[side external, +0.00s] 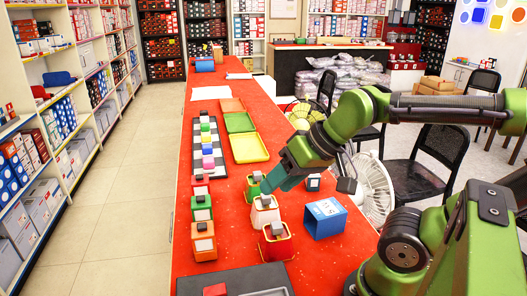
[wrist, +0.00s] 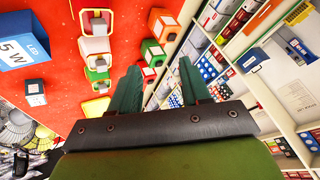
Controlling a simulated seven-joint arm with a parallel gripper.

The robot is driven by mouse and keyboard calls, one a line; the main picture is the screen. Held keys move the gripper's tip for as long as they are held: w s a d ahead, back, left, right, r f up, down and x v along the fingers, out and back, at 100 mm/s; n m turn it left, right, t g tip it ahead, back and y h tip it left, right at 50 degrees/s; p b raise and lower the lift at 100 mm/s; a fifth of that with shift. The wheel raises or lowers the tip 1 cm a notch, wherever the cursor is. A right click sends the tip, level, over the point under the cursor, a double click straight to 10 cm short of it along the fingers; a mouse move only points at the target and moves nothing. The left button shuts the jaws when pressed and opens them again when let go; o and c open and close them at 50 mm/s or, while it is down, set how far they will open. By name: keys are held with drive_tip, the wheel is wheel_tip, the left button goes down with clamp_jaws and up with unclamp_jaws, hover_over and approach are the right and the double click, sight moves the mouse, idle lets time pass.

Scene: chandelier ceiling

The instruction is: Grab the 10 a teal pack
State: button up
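My gripper (side external: 268,186) has teal fingers and is tilted down over the red counter. In the wrist view its fingers (wrist: 158,80) are apart with nothing between them. A green-teal pack with a grey top block (side external: 254,186) stands close beside the fingertips, partly hidden by them. A similar green pack (wrist: 97,64) shows left of the fingers in the wrist view. Another green pack (side external: 201,208) with a dark top block stands in the left row. No 10 A label is readable, so I cannot tell which pack is the named one.
A white-orange pack (side external: 265,213) and a red-yellow pack (side external: 276,243) stand in front of the gripper. An orange pack (side external: 203,244) and red pack (side external: 200,185) flank the left green one. A blue LED box (side external: 325,219) stands right. Trays (side external: 249,149) lie behind.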

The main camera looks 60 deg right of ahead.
drive_tip(key=o, duration=0.7)
drive_tip(key=n+g+h, duration=0.2)
drive_tip(key=n+g, duration=0.2)
drive_tip(key=g, duration=0.2)
hover_over(313, 177)
drive_tip(key=w+a, duration=0.1)
wheel_tip(313, 177, down, 7)
drive_tip(key=d+n+g, duration=0.1)
drive_tip(key=d+n, duration=0.3)
drive_tip(key=n, duration=0.3)
drive_tip(key=f, duration=1.6)
drive_tip(key=shift+a, duration=0.2)
